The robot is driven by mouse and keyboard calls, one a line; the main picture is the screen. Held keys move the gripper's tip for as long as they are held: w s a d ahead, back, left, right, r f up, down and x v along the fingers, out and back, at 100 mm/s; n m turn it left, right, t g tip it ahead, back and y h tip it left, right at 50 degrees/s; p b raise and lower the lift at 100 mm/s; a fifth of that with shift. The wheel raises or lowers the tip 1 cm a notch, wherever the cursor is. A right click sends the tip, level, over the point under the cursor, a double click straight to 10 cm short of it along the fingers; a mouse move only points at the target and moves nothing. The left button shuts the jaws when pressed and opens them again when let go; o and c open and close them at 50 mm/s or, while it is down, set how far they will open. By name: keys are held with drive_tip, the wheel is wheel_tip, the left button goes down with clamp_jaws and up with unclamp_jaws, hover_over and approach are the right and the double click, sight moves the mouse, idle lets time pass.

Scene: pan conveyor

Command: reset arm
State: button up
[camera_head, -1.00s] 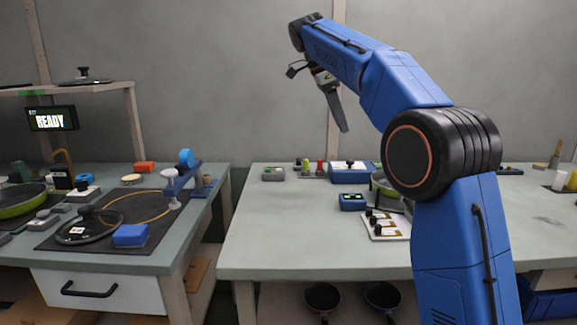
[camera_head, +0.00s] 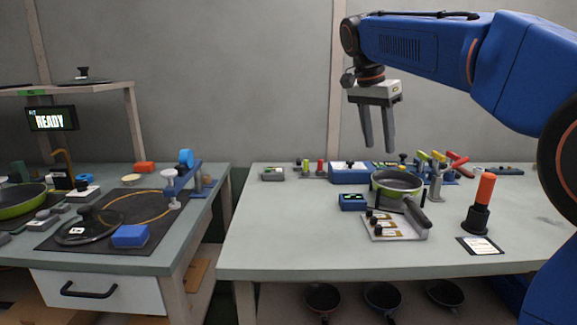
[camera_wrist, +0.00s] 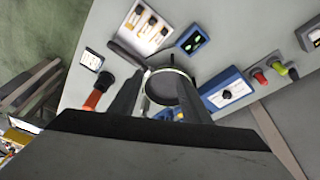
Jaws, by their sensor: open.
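My arm is blue and reaches in from the right in the head view. My gripper (camera_head: 378,146) hangs with its two grey fingers pointing down, apart and empty, in the air above the right table (camera_head: 290,235). In the wrist view my gripper (camera_wrist: 160,90) shows two dark fingers with a gap between them. A green pan (camera_head: 397,182) with a dark handle sits on the right table below the gripper. The pan also shows in the wrist view (camera_wrist: 172,87), partly hidden behind the fingers. Nothing is held.
The left table carries a glass lid (camera_head: 85,229) and a blue block (camera_head: 130,236). The front left of the right table is clear.

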drive_tip(key=s+d+f+n+t+y, duration=0.1)
drive_tip(key=s+d+f+n, duration=0.2)
drive_tip(key=s+f, duration=1.1)
drive_tip(key=s+d+f+n+t+y, duration=0.2)
drive_tip(key=s+f+n, duration=0.6)
drive_tip(key=s+f, duration=0.7)
drive_tip(key=s+d, duration=0.1)
drive_tip(key=s, duration=0.2)
drive_tip(key=shift+s+n+t, duration=0.25)
drive_tip(key=shift+n+t, duration=0.05)
drive_tip(key=shift+n, duration=0.1)
